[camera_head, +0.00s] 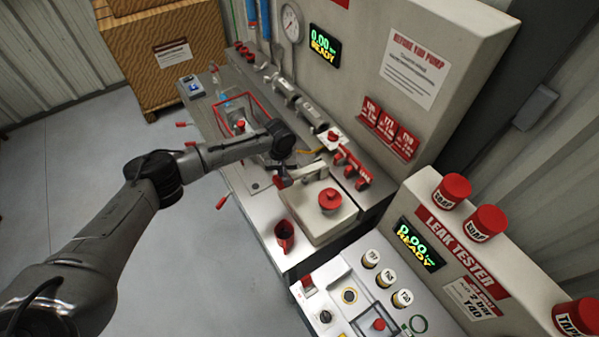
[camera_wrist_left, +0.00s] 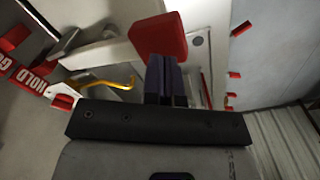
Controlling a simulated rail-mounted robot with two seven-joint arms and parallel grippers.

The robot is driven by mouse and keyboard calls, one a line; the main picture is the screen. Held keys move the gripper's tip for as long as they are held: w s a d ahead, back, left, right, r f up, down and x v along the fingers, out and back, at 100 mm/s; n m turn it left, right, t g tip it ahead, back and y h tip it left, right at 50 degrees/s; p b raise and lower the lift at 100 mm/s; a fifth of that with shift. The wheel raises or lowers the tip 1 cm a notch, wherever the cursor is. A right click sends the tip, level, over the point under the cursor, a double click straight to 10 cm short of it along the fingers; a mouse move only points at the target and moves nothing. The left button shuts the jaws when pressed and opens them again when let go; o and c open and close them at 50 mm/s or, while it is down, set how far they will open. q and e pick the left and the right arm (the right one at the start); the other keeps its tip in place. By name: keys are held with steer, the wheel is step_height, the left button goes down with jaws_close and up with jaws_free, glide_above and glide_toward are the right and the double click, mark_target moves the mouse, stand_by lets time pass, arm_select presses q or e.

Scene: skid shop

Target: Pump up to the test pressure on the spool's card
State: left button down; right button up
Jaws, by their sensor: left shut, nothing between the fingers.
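A pale pump box (camera_head: 322,225) with a red knob (camera_head: 330,200) stands on the bench. A pale lever (camera_head: 306,172) lies along its top, with a red grip (camera_head: 279,183) at its left end. My left gripper (camera_head: 276,168) is shut and empty beside this grip. In the left wrist view, its dark fingers (camera_wrist_left: 166,78) are at the red grip (camera_wrist_left: 158,36); I cannot tell if they touch. Grey metal pipe pieces (camera_head: 311,116) lie behind; the spool's card cannot be made out. My right gripper is out of view.
A red cup (camera_head: 285,237) stands at the bench's front. The leak tester (camera_head: 458,235), with red caps on top, is at the right. Red valve handles (camera_head: 350,168) sit behind the pump. A wooden crate (camera_head: 165,55) stands at the back left. The floor at left is clear.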

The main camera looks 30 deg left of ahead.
arm_select(q)
steer(key=shift+f, duration=0.2)
stand_by(0.3)
steer(key=shift+f, duration=0.9)
stand_by(0.4)
